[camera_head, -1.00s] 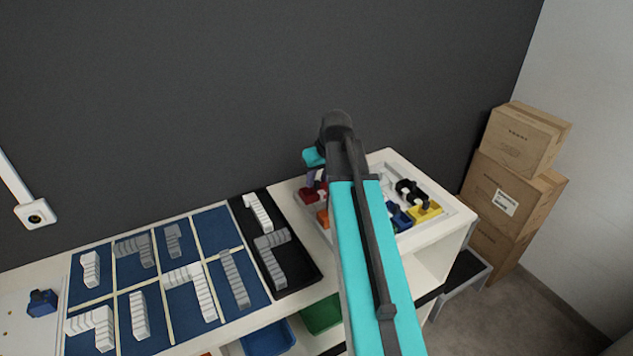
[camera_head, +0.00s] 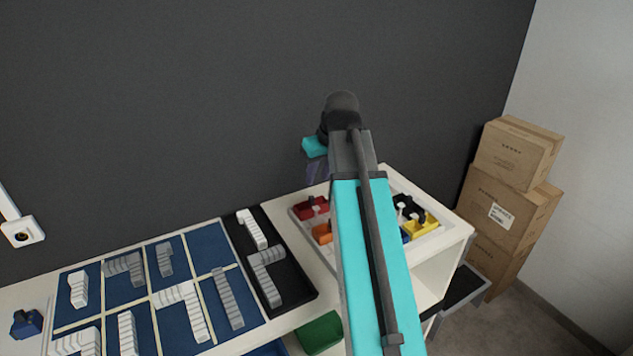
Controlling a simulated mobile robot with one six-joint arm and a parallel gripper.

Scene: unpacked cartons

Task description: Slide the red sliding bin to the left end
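The red sliding bin (camera_head: 313,208) sits at the back left of a white tray (camera_head: 452,223) on the white counter. It has a small pale upright handle. My gripper (camera_head: 317,172) is above and slightly behind the red bin, apart from it in the picture. Only a dark purplish part of it shows below the turquoise wrist piece. My arm hides the rest, so whether the fingers are open cannot be seen. The middle of the tray is also hidden behind my arm.
An orange bin (camera_head: 322,233) is in front of the red one. Black (camera_head: 409,205) and yellow (camera_head: 424,224) bins are on the right of the tray. Left of the tray are a black tray (camera_head: 300,277) and blue mats (camera_head: 211,240) with blocks. Cartons (camera_head: 507,205) stand at the right.

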